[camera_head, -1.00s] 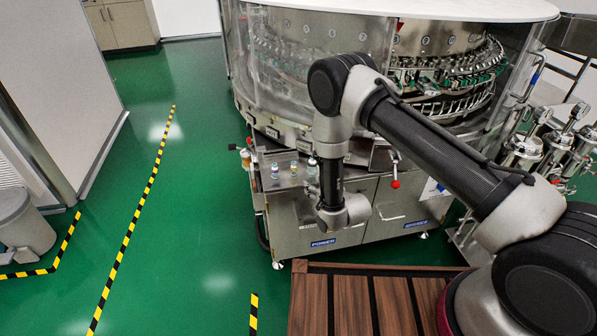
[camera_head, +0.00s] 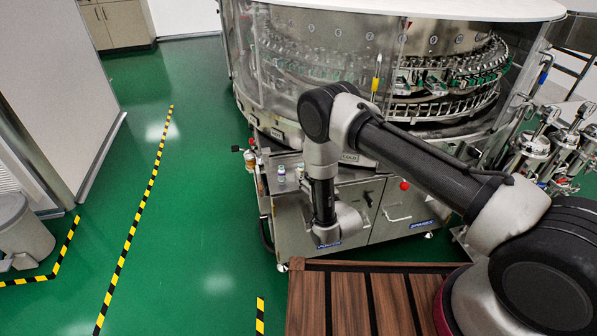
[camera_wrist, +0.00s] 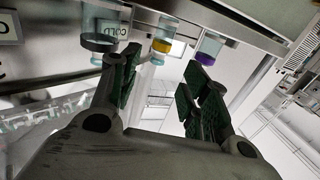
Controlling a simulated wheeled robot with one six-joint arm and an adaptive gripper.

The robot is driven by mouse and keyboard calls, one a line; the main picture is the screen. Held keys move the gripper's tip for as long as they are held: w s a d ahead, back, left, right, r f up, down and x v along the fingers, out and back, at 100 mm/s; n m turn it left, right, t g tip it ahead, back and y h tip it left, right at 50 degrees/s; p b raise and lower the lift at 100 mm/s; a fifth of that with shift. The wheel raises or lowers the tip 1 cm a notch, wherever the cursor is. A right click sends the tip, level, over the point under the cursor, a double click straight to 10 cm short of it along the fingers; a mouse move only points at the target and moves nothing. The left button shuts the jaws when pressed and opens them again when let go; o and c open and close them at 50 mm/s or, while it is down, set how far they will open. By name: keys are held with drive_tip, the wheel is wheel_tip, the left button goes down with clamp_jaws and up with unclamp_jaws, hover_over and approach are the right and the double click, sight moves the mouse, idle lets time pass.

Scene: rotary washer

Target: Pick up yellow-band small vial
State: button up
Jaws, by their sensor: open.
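The yellow-band small vial (camera_wrist: 161,46) shows at the top middle of the wrist view, ahead of and between my gripper's fingertips, seemingly beyond them. My gripper (camera_wrist: 161,66) is open, and its dark green pads hold nothing. A purple-band vial (camera_wrist: 208,48) stands to the right, and a dark-band vial (camera_wrist: 97,42) to the left. In the head view, a purple-band vial (camera_head: 281,173) stands on the washer's front ledge. Beside it, a vial (camera_head: 299,171) is partly covered by my arm, and its band is hard to read. My gripper's fingers are hidden in the head view.
The rotary washer (camera_head: 372,208) fills the middle and right, with a clear guard above its ledge. A red knob (camera_head: 404,185) sits on its front. A wooden slatted deck (camera_head: 345,297) lies nearer. Green floor to the left is open, crossed by striped tape (camera_head: 137,218).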

sight(302, 166)
drive_tip(key=x, duration=0.6)
drive_tip(key=shift+d, duration=0.2)
drive_tip(key=c, duration=0.9)
drive_tip(key=shift+r, duration=0.1)
